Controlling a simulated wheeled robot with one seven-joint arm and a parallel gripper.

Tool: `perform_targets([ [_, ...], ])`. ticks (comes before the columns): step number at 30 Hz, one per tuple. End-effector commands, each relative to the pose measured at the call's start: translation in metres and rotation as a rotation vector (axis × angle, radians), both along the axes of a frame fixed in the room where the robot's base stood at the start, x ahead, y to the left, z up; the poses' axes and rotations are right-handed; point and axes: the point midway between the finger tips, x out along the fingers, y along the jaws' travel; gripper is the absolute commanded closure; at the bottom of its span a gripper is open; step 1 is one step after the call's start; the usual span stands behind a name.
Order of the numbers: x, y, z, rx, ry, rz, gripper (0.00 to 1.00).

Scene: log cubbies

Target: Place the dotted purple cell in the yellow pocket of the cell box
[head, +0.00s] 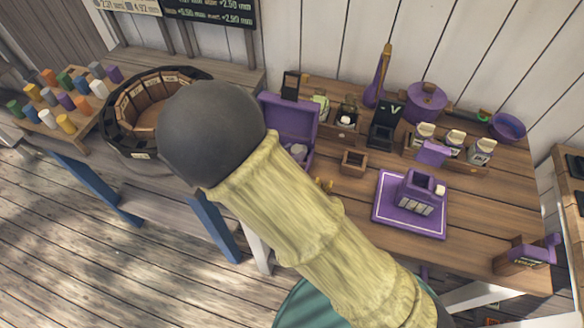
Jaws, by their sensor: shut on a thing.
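My gripper is not in view; my arm's thick pale-yellow link and dark round joint cross the middle of the picture and hide part of the scene. Several coloured cylinders stand on a wooden board at the far left, among them a purple one (115,74) and another purple one (66,101). Dots cannot be made out on either. I cannot tell which container is the cell box. An open purple box (290,117) stands at the workbench's left end, partly behind my arm. No yellow pocket can be made out.
A round dark bin (113,128) with labelled wooden compartments stands left of my arm. The wooden workbench (478,212) holds a purple block-shaped device (420,190) on a purple mat (382,216), a small wooden box (353,163), jars and a purple pot (426,101). Its front right is partly clear.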

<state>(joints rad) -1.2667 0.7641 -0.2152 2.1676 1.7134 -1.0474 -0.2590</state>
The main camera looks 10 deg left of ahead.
Motion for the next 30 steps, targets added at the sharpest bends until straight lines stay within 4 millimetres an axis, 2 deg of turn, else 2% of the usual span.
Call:
perform_targets([
  [4,0.000,0.000,-0.019,-0.002,0.001,0.002,0.99],
  [16,-0.001,0.001,-0.025,-0.001,0.000,0.004,0.99],
  [25,0.000,0.000,-0.059,-0.003,0.000,0.001,0.99],
  [30,0.000,0.000,-0.064,0.002,-0.001,0.001,0.99],
])
